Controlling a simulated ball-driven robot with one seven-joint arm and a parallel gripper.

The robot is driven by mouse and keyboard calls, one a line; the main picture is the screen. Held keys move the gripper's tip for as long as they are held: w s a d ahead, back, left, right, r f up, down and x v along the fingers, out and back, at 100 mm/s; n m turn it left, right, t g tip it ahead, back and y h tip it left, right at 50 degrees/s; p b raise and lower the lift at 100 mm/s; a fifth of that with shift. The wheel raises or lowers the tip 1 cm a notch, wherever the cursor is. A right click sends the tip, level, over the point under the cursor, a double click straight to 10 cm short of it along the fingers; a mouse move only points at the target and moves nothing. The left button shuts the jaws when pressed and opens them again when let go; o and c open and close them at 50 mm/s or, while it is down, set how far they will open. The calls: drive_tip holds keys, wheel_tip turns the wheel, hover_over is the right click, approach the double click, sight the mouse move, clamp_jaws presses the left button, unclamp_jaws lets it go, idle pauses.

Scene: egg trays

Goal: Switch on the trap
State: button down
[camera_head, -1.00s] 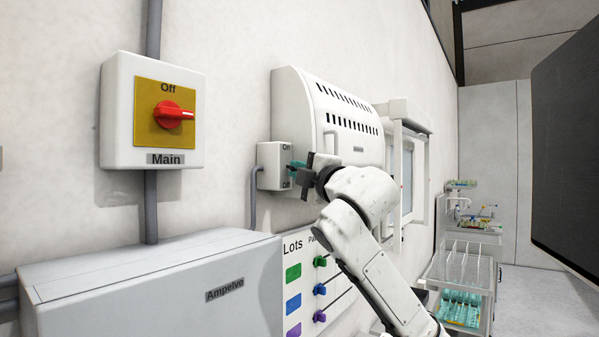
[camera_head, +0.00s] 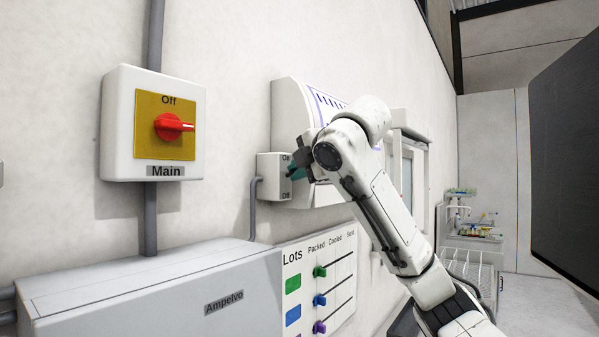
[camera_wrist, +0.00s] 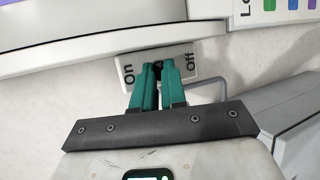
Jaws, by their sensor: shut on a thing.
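The switch box (camera_head: 268,178), white with "On" at its top and "Off" at its bottom, is on the wall. The trap (camera_head: 289,104), a white louvred housing beside it, shows blue-violet light in its slots. My gripper (camera_head: 295,172) has its teal fingers at the front of the switch box. In the wrist view, my gripper (camera_wrist: 157,72) is shut on the dark switch lever (camera_wrist: 158,66), between the "On" and "Off" labels. The fingers cover most of the lever, so its exact position is hard to tell. My arm hides part of the trap.
A main switch (camera_head: 173,127) with a red knob is on the wall at left, above a grey Ampelvo cabinet (camera_head: 150,285). A Lots board (camera_head: 318,285) with coloured sliders hangs below the switch box. A dark panel (camera_head: 565,160) stands at right.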

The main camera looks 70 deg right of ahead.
idle(0.3)
drive_tip(key=c, duration=1.2)
unclamp_jaws()
drive_tip(key=b+v, duration=0.3)
drive_tip(key=v, duration=0.7)
drive_tip(key=shift+s+a+r, duration=0.15)
drive_tip(key=shift+s+a, duration=0.05)
drive_tip(key=shift+a, duration=0.05)
